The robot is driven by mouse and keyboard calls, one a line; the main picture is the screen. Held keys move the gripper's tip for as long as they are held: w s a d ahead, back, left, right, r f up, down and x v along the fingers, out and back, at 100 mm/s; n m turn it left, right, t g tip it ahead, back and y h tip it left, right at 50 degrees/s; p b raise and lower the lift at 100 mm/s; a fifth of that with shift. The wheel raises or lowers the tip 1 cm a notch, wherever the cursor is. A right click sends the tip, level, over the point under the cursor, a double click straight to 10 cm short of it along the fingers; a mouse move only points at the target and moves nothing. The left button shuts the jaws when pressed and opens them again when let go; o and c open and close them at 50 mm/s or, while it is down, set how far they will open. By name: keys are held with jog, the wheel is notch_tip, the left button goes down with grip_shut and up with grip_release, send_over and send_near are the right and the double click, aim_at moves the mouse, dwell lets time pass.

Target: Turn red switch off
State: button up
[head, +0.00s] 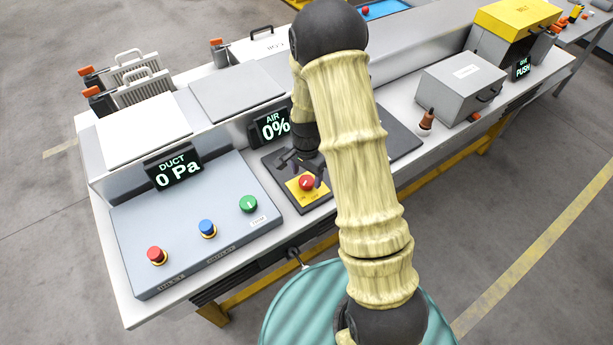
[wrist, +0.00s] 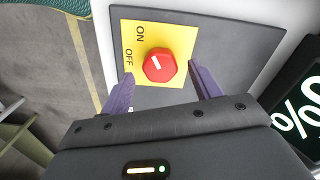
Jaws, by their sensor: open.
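The red switch (head: 306,182) is a round knob on a yellow plate (head: 296,189), set on a dark panel on the bench. In the wrist view, the red switch (wrist: 159,65) has a short white mark slanting to the upper left, with ON and OFF printed on the plate's left side. I cannot tell which label the mark points at. My gripper (wrist: 160,76) is open, with its two purple fingers on either side of the knob and gaps between. My gripper (head: 308,167) is close above the switch in the head view and hides part of the panel.
A blue-grey console (head: 180,235) left of the switch carries red, blue and green knobs. The AIR display (head: 271,126) reads 0% behind the panel, and the DUCT display (head: 174,168) reads 0 Pa. A grey box (head: 460,85) stands to the right. A teal drum (head: 300,305) stands in front.

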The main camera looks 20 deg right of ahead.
jog(key=shift+f, duration=1)
jog(key=shift+c, duration=0.4)
jog(key=c, duration=0.9)
jog(key=shift+n, duration=0.3)
jog(key=n, duration=1.1)
jog(key=shift+n, duration=0.3)
